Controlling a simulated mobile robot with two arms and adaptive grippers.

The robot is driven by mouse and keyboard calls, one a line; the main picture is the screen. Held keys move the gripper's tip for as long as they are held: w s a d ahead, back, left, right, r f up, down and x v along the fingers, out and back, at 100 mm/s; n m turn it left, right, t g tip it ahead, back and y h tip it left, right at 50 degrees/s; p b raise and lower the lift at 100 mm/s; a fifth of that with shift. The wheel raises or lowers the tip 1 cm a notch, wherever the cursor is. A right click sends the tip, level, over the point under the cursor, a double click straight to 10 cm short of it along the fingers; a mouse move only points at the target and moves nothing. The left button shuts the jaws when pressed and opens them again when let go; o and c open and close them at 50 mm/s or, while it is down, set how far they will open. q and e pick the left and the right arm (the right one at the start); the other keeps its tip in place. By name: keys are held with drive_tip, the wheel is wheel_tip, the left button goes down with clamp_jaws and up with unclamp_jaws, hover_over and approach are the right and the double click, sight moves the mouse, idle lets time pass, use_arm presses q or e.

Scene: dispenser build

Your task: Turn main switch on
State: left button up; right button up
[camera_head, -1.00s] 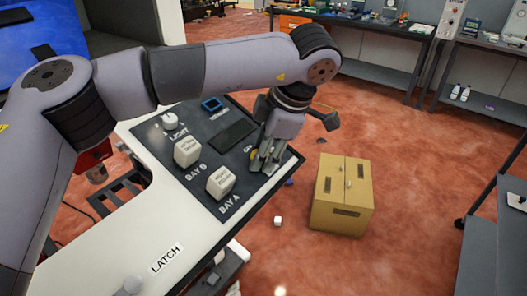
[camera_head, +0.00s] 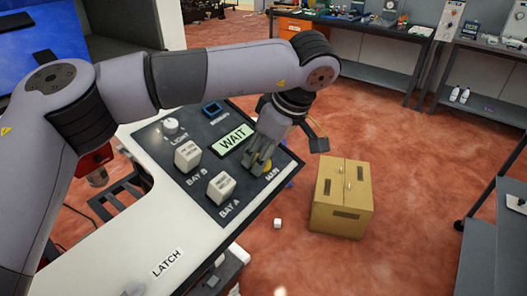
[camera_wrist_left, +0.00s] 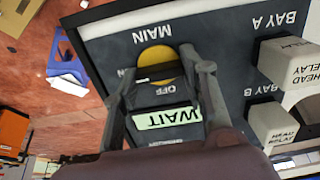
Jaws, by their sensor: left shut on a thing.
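The main switch is a round yellow knob with a dark bar across it. It shows in the left wrist view (camera_wrist_left: 155,58) beside the words MAIN and OFF. In the head view only a yellow edge of the main switch (camera_head: 267,164) shows, the rest hidden behind my fingers. My left gripper (camera_head: 258,168) is on the panel there, shut on the switch, with one finger on each side of it in the wrist view (camera_wrist_left: 165,74). The display (camera_head: 233,140) is lit green and reads WAIT. My right gripper is not in view.
The dark panel (camera_head: 205,196) also carries the BAY A block (camera_head: 221,187), the BAY B block (camera_head: 187,156) and the LIGHT knob (camera_head: 170,127). A cardboard box (camera_head: 341,205) and a small white cube (camera_head: 277,223) are on the red floor right of the bench.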

use_arm(q)
drive_tip(key=shift+r, duration=0.1)
idle(0.3)
drive_tip(key=o, duration=1.2)
drive_tip(key=shift+c, duration=0.2)
drive_tip(key=v, duration=1.2)
